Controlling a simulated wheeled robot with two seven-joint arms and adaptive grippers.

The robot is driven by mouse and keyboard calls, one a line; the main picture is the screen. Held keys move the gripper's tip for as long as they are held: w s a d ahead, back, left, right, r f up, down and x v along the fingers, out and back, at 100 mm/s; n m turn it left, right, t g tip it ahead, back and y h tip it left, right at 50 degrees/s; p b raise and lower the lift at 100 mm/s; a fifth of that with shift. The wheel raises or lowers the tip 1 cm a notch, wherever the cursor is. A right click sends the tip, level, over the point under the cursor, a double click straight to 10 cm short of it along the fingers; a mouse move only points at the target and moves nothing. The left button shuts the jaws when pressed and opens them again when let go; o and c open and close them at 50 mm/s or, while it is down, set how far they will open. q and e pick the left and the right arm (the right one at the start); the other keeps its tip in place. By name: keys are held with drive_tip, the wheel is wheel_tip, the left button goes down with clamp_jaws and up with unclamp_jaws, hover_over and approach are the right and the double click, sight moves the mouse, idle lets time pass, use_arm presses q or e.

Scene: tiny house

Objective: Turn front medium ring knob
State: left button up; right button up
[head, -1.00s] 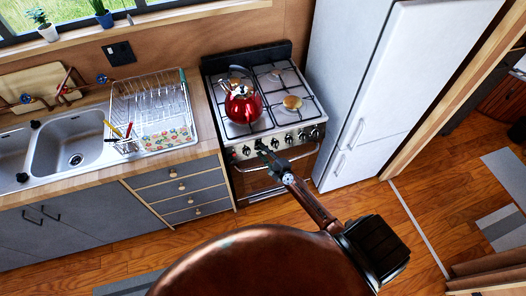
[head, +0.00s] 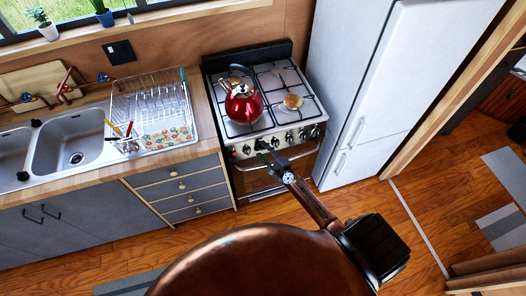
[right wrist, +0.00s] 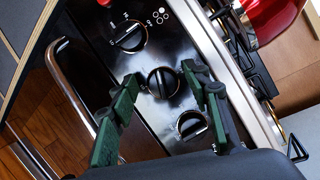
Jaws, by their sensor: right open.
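The stove (head: 265,95) has a row of round black knobs along its dark front panel. In the right wrist view, one knob (right wrist: 162,83) sits between the two green and black fingers of my right gripper (right wrist: 162,76). The fingers are open, one on each side, with gaps visible between them and the knob. A second knob (right wrist: 128,37) with white markings is at upper left, and a third (right wrist: 192,125) at lower right. I cannot read which ring each knob serves. In the head view my right gripper (head: 264,152) is at the panel's left part. My left gripper is not in view.
A red kettle (head: 243,104) stands on the left burners. The oven handle (head: 290,158) runs below the knobs. A white fridge (head: 375,90) stands right of the stove; drawers (head: 180,190) and a dish rack (head: 152,110) are left. Wooden floor lies in front.

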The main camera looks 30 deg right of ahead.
drive_tip(key=a+v, duration=0.1)
drive_tip(key=v, duration=1.1)
drive_tip(key=shift+d, duration=0.45)
drive_tip(key=s+f+n+g+b, duration=0.1)
drive_tip(key=s+f+n+g, duration=0.25)
drive_tip(key=s+f, duration=0.45)
drive_tip(key=s+f+n+g, duration=0.2)
drive_tip(key=s+f+n, duration=0.2)
drive_tip(key=f, duration=0.8)
drive_tip(key=s+f+n+g+b, duration=0.15)
drive_tip(key=s+f+n, duration=0.25)
drive_tip(key=s+f, duration=0.5)
drive_tip(key=s+a+f+n+g, duration=0.1)
drive_tip(key=s+f+n, duration=0.3)
drive_tip(key=s, duration=0.4)
drive_tip(key=s+a+f+n+g+h, duration=0.1)
drive_tip(key=s+a+f+n+g, duration=0.1)
drive_tip(key=s+f+n+g, duration=0.2)
drive_tip(key=s+a+f+n+g, duration=0.1)
drive_tip(key=s+f+n, duration=0.3)
drive_tip(key=s+f, duration=0.4)
drive_tip(key=s+g, duration=0.1)
drive_tip(key=s, duration=0.3)
drive_tip(key=shift+s+a+g, duration=0.2)
drive_tip(key=shift+s+g, duration=0.15)
drive_tip(key=shift+g, duration=0.05)
drive_tip(key=shift+c, duration=0.4)
